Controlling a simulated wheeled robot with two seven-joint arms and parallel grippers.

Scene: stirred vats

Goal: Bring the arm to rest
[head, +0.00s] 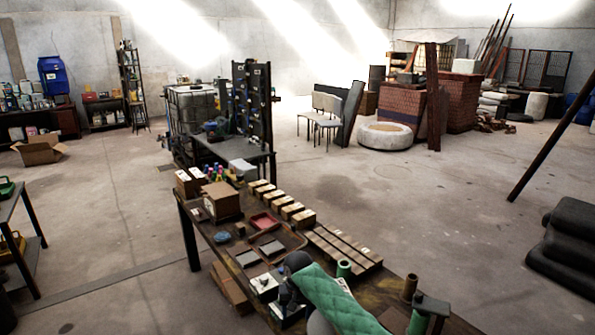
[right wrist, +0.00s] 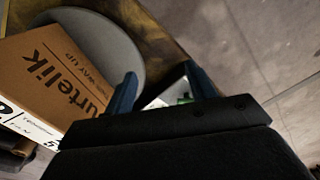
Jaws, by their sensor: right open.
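My right gripper (right wrist: 163,88) is open in the right wrist view, its two dark blue fingertips apart. A small pale and green patch shows between them, too little to identify; nothing appears held. My left gripper is not in view.
In the right wrist view, a printed cardboard box (right wrist: 45,85) and a grey round thing (right wrist: 105,38) lie close left of the fingers. Open floor (head: 450,215) lies right of the bench.

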